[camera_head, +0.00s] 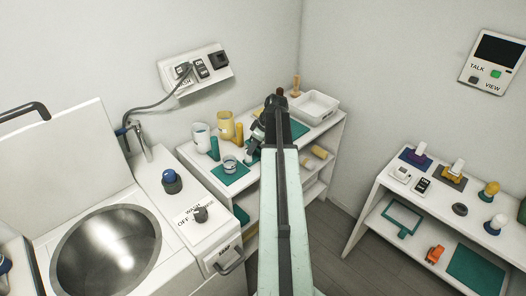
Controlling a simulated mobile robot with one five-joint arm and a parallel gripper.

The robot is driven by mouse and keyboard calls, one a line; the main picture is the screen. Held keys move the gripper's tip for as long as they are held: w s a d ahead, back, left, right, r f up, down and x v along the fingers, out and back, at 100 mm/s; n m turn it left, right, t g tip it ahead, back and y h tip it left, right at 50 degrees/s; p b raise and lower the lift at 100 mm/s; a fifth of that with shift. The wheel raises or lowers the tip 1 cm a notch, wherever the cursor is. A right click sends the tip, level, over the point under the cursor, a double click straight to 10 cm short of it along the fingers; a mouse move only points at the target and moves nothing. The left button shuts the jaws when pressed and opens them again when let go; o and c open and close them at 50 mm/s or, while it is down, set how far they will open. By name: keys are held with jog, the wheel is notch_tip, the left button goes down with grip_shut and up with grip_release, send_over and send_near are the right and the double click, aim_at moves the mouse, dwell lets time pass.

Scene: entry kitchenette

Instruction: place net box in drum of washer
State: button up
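The washer (185,212) stands at the lower left with its lid (60,150) raised. Its round metal drum (106,255) is open at the top and looks empty. I cannot pick out a net box for certain. A white open-topped box (314,112) sits on the top of the white shelf unit, just right of my arm's far end; I cannot tell whether its walls are net. My gripper (262,128) is over the same shelf top, left of that box and apart from it. It is small and dark, and my arm partly hides it.
Cups, a yellow jug (225,126) and teal mats (230,174) crowd the shelf top left of my arm. Another shelf unit (383,184) on the right holds bottles and small items. Grey floor (325,240) lies between the units. A hose hangs behind the washer.

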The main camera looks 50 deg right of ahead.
jog(key=b+x, duration=0.5)
jog(key=x, duration=0.1)
jog(key=shift+w+d+f, duration=0.1)
jog(key=shift+d+f, duration=0.05)
jog(key=shift+f, duration=0.25)
jog(key=shift+r, duration=0.2)
grip_shut()
